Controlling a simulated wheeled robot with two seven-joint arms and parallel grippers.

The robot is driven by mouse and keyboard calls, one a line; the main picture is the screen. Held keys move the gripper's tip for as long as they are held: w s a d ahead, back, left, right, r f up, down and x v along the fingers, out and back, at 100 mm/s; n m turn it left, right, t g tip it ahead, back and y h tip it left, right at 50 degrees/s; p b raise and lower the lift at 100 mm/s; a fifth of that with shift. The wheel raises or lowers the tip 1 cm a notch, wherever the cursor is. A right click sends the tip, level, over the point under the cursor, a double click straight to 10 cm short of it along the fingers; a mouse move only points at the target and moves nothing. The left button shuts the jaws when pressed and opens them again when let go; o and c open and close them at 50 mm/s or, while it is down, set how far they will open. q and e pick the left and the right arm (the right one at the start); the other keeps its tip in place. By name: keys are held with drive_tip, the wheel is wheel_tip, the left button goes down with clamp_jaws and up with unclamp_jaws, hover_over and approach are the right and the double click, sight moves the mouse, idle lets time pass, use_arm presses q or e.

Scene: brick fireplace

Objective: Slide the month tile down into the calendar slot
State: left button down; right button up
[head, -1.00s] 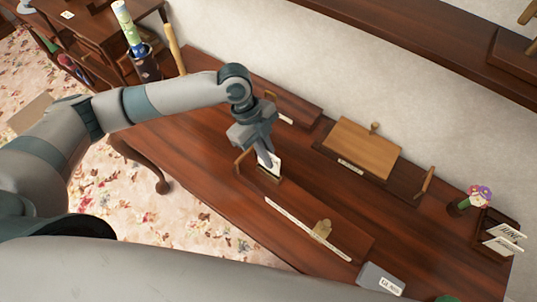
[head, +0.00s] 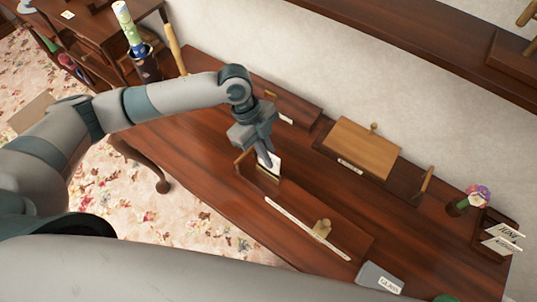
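My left gripper (head: 264,157) reaches down over the left part of the table. Its fingers look closed on a small white tile (head: 272,167), which I take to be the month tile; its lettering is not readable. The tile stands upright at a small wooden holder (head: 244,163), which seems to be the calendar. The fingers hide part of the tile and holder, so I cannot tell how deep the tile sits in the slot. My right gripper is not in view.
A wooden board with a long white strip (head: 300,225) and brass piece (head: 322,229) lies in front. A wooden box (head: 362,148) is behind. A flower (head: 478,197), lettered cards (head: 500,238) and a grey labelled block (head: 380,278) are at right.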

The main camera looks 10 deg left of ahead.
use_arm(q)
drive_tip(key=shift+p, duration=0.3)
idle(0.7)
idle(0.5)
drive_tip(key=shift+f, duration=0.1)
idle(0.4)
drive_tip(key=shift+f+b, duration=0.45)
drive_tip(key=shift+f, duration=0.75)
drive_tip(key=shift+f+b, duration=0.55)
drive_tip(key=shift+f, duration=0.45)
drive_tip(key=c, duration=1.9)
unclamp_jaws()
drive_tip(key=shift+o, duration=0.2)
